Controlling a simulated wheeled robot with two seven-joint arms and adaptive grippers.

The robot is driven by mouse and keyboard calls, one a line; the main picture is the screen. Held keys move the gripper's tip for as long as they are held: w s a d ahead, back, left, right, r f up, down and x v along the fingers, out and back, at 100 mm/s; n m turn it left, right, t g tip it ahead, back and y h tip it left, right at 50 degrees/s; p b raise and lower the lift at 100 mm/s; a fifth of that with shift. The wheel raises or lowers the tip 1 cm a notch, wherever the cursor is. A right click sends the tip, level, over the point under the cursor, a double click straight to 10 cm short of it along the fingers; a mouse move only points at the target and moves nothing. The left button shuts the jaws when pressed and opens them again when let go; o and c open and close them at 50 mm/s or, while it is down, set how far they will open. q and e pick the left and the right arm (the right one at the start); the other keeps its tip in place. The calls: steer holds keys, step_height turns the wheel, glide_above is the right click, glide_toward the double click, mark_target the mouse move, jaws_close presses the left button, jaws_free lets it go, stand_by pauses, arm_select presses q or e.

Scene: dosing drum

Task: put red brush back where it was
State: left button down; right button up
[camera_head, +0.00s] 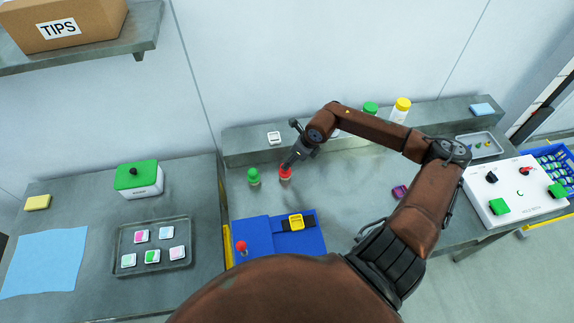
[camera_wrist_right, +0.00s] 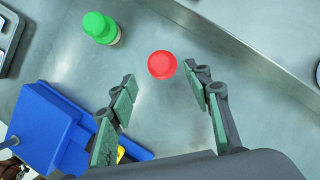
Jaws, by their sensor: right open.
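A small red-topped item, which looks like the red brush (camera_head: 286,174), stands upright on the steel bench to the right of a green-topped one (camera_head: 254,176). In the right wrist view its round red top (camera_wrist_right: 162,65) lies between and just beyond the fingertips. My right gripper (camera_head: 288,165) reaches down at the red item. Its two fingers (camera_wrist_right: 159,78) are spread, with a gap on both sides of the red top. The lower part of the red item is mostly hidden from above. My left gripper is not in view.
The green-topped item (camera_wrist_right: 101,28) stands close beside the red one. A blue fixture (camera_head: 268,232) with a yellow-and-black part and a red knob is in front. A raised ledge (camera_head: 240,149) runs behind. A white control box (camera_head: 515,190) is at right. Bench between is mostly clear.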

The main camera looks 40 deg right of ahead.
steer(key=shift+v, duration=2.1)
